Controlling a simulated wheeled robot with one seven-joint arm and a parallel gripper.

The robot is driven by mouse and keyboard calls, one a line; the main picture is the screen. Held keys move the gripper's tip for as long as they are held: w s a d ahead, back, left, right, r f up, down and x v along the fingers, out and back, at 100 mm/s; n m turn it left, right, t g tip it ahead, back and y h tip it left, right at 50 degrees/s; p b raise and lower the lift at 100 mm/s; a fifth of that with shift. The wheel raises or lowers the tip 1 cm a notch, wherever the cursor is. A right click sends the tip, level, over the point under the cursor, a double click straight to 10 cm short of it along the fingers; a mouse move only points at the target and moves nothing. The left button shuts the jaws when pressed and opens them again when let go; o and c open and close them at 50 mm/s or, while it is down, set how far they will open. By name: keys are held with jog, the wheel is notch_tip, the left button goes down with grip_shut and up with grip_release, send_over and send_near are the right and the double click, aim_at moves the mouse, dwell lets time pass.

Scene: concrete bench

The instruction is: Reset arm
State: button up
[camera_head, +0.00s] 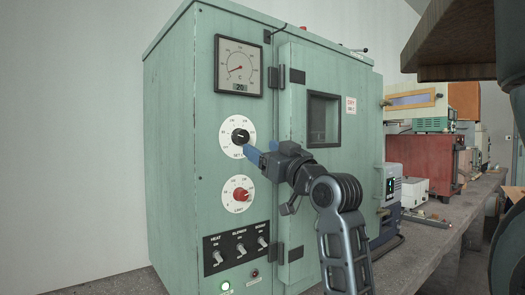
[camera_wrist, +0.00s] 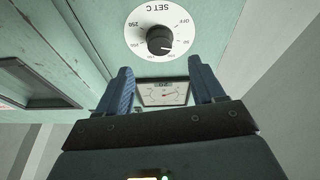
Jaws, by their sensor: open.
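My gripper (camera_head: 254,153) is in front of the green cabinet (camera_head: 172,150), with its blue fingers near the lower right of the black SET C knob (camera_head: 241,136). In the wrist view the two fingers (camera_wrist: 165,80) stand apart with nothing between them. The black knob (camera_wrist: 160,41) on its white dial shows beyond the fingertips there, upside down and clear of both fingers. Whether a finger touches the dial plate cannot be told. My arm comes up from the bottom of the head view, in front of the cabinet's door.
A gauge (camera_head: 239,66) sits above the knob. The windowed door (camera_head: 322,119) is closed. A red box (camera_head: 422,161) stands on the bench to the right.

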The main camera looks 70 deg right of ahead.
jog(key=shift+f, duration=0.1)
dwell(0.3)
jog(key=w+a+f+m+g+y, duration=0.1)
jog(key=w+a+f, duration=0.1)
jog(key=a+f, duration=0.65)
jog(key=w+a+f+m+y, duration=0.15)
jog(key=a+f, duration=0.45)
jog(key=f, duration=0.6)
jog(key=s+a+f+n+y, duration=0.25)
jog(key=s+a+f, duration=0.25)
jog(key=a+f, duration=0.75)
jog(key=s+a+f+n+g+y, duration=0.1)
jog(key=s+a+f+n+y, duration=0.1)
jog(key=s+a, duration=0.4)
jog(key=s+a+f+n+g+y+p, duration=0.1)
jog(key=s+a, duration=0.5)
jog(key=s, duration=0.8)
jog(key=f+n+y, duration=0.1)
jog(key=n+y, duration=0.1)
jog(key=y, duration=0.1)
jog(key=shift+s+g, duration=0.2)
jog(key=shift+g, duration=0.1)
jog(key=shift+c, duration=0.4)
